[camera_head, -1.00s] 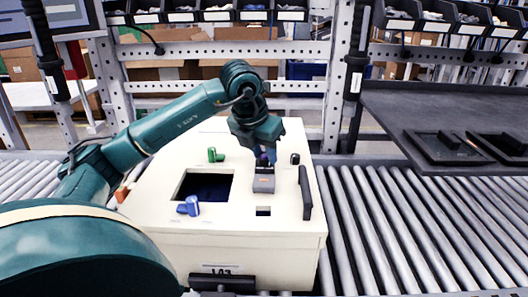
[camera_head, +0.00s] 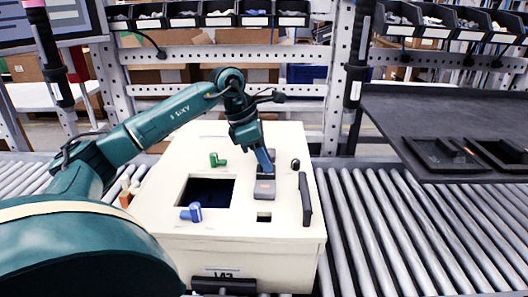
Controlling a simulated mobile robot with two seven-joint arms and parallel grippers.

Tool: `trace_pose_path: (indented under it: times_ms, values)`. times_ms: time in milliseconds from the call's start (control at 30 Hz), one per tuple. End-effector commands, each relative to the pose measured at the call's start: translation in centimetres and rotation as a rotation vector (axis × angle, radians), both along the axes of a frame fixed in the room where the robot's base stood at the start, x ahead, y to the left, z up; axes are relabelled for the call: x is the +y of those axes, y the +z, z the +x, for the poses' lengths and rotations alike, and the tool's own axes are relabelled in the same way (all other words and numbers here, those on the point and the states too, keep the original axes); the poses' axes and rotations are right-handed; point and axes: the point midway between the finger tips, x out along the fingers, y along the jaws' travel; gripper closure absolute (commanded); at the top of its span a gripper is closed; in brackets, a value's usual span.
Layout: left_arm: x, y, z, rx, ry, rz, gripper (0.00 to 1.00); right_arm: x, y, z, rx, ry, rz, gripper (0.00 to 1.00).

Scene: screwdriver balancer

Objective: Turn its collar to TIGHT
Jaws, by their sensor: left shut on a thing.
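A cream box (camera_head: 170,235) stands on the roller conveyor. On its top is a grey block with a small orange mark (camera_head: 264,187), towards the right side. My left gripper (camera_head: 264,160) reaches down from above to the far part of this block. It is shut, and its fingers cover the gripped spot, so the exact hold is hard to see. A green knob (camera_head: 217,160), a blue knob (camera_head: 192,212) and a small black knob (camera_head: 295,164) are also on the box top. I cannot make out a collar or a TIGHT mark. My right gripper is out of view.
The box top has a dark opening (camera_head: 205,192) and a black handle (camera_head: 305,198). Bare rollers (camera_head: 370,230) run to the right. A dark table (camera_head: 450,110) with black trays is at the right. Hanging tools (camera_head: 355,75) and parts bins (camera_head: 218,15) are behind.

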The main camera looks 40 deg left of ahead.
Motion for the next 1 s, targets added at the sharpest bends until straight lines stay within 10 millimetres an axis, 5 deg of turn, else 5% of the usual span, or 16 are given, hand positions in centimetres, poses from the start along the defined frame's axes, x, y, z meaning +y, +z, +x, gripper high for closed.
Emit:
trace_pose_path:
  times_ms: [500, 1000]
  values:
    - [0.1, 0.2, 0.2, -0.001, -0.411, -0.001, 0.95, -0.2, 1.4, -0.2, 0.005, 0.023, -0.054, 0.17]
    - [0.1, 0.1, 0.3, -0.003, -0.544, 0.001, 0.95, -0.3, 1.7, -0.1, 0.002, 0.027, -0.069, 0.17]
